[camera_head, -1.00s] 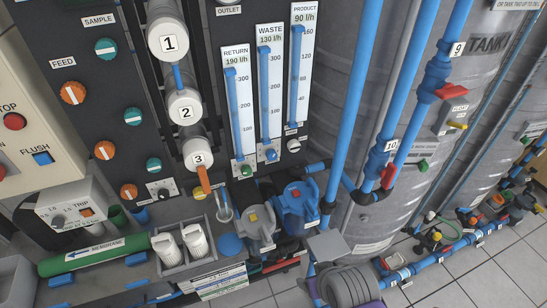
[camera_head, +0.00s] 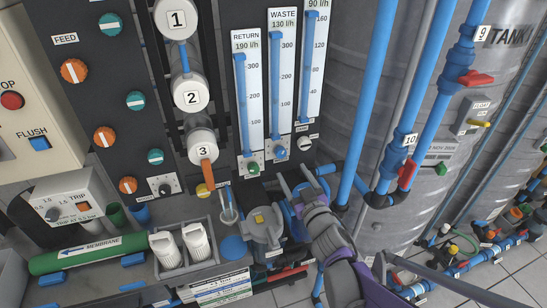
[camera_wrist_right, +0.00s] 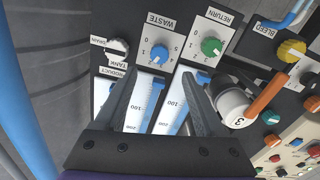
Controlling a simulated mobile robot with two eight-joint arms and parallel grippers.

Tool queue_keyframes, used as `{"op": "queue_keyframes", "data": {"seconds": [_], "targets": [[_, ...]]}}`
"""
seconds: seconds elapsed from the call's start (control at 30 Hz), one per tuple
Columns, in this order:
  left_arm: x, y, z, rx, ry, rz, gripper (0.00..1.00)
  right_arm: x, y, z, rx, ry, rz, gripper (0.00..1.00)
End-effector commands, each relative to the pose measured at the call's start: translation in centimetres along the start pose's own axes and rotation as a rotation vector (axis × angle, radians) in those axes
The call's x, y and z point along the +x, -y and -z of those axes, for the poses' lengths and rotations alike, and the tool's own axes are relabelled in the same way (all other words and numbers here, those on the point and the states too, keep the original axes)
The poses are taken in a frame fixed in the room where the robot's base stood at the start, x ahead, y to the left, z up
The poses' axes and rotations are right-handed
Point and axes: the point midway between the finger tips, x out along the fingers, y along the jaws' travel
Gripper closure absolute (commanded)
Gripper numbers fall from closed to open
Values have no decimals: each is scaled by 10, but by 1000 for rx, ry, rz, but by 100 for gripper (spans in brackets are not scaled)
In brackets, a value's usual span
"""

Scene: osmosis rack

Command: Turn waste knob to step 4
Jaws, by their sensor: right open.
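The waste knob (camera_head: 279,149) is a small blue dial on a white plate under the WASTE flow gauge (camera_head: 282,80). In the right wrist view the blue knob (camera_wrist_right: 160,54) shows with a numbered scale around it, upside down; I cannot clearly read its setting. My right gripper (camera_head: 292,174) is open and empty, below the knob in the head view. In the wrist view its two fingers (camera_wrist_right: 162,76) point toward the knob, one to each side of its line, apart from it. My left gripper is not in view.
The green return knob (camera_wrist_right: 211,46) sits close beside the waste knob, and the white product knob (camera_wrist_right: 117,46) is on the other side. White filter housing 3 (camera_wrist_right: 235,105) and its orange handle (camera_wrist_right: 268,93) are near the fingers. A blue pipe (camera_head: 374,100) stands to the right.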

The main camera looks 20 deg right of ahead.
Motion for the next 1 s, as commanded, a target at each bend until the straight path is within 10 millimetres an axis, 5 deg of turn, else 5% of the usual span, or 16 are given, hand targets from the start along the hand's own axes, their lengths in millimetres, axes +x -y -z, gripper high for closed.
{"op": "queue_keyframes", "data": {"seconds": [0.5,1.0], "targets": [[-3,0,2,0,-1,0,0,87,0,1,1,1,0,28],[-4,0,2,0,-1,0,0,102,0,1,1,1,-1,32]]}}
